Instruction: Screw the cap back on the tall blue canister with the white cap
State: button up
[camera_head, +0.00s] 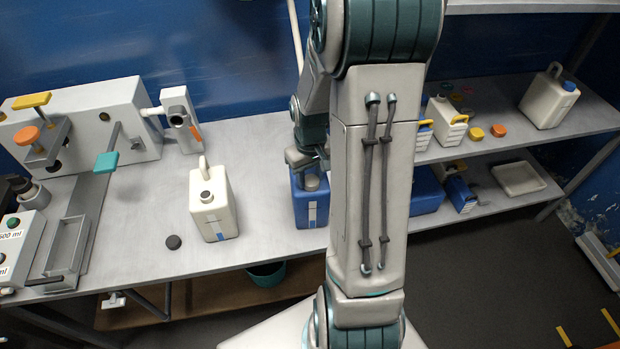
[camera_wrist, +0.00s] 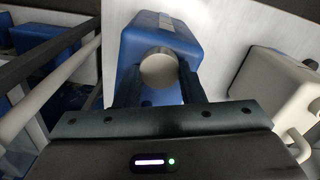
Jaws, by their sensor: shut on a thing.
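The tall blue canister (camera_head: 310,203) stands upright on the grey bench, right of a white jug and partly hidden by my arm. It also shows in the wrist view (camera_wrist: 168,28). Its round whitish cap (camera_wrist: 158,68) sits over the neck, between my fingers; whether it is threaded on cannot be seen. My gripper (camera_wrist: 158,82) is shut on the cap from above. In the head view my gripper (camera_head: 308,170) is at the canister's top, and the cap (camera_head: 311,183) shows just below it.
An open white jug (camera_head: 212,205) stands left of the canister, with a dark round cap (camera_head: 173,242) on the bench near it. A grey apparatus (camera_head: 80,130) stands at the left. A shelf on the right holds a white canister (camera_head: 549,98) and several loose caps.

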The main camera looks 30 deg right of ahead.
jog(key=shift+m, duration=0.5)
jog(key=shift+m+b, duration=0.4)
jog(key=shift+m, duration=1.6)
jog(key=shift+d+m+b, duration=0.1)
jog(key=shift+m+b, duration=0.2)
jog(key=shift+m, duration=0.5)
jog(key=m, duration=0.3)
jog(key=shift+d+m, duration=0.1)
jog(key=shift+m, duration=1.3)
